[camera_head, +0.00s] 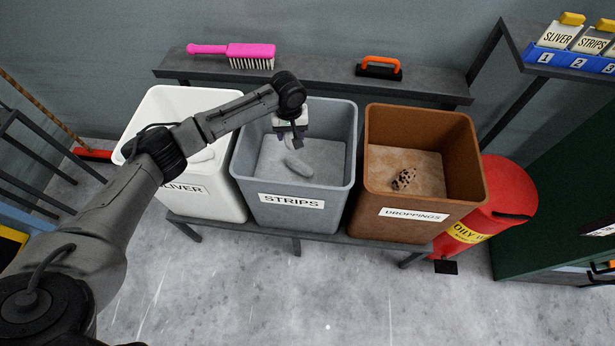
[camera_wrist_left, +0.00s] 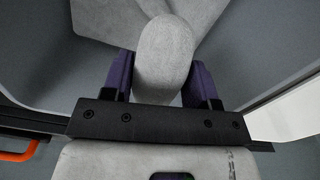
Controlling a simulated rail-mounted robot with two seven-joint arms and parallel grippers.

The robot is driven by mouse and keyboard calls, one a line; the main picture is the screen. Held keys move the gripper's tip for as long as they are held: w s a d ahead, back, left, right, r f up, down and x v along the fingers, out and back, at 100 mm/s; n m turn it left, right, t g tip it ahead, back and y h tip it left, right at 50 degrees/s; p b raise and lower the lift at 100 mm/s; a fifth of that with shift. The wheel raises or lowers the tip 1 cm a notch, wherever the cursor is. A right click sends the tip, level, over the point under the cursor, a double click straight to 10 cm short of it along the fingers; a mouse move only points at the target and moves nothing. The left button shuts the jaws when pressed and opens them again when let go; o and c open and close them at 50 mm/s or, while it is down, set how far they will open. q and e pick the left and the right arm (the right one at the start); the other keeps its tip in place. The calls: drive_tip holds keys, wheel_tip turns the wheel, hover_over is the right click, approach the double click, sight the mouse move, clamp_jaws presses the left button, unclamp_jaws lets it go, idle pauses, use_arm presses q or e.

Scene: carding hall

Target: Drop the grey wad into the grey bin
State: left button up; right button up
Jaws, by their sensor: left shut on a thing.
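My left gripper (camera_head: 290,137) reaches down into the mouth of the grey bin (camera_head: 263,213), labelled STRIPS. In the left wrist view its two purple fingers (camera_wrist_left: 160,85) are shut on the grey wad (camera_wrist_left: 164,60), a rounded, elongated, rough-looking piece. In the head view a grey elongated piece (camera_head: 299,165) shows just below the jaws. I cannot tell whether it is the wad's lower end or another piece on the bin floor. My right gripper is out of view.
A white bin (camera_head: 215,200) stands left of the grey one. A brown DROPPINGS bin (camera_head: 465,160) with a speckled clump (camera_head: 403,179) stands right. A shelf behind holds a pink brush (camera_head: 250,56) and an orange-handled tool (camera_head: 380,68). A red can (camera_head: 510,190) is far right.

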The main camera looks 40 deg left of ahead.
use_arm(q)
drive_tip(key=o, duration=1)
wheel_tip(320, 180, up, 14)
drive_tip(key=p, duration=0.4)
drive_tip(key=shift+f, duration=0.15)
idle(0.4)
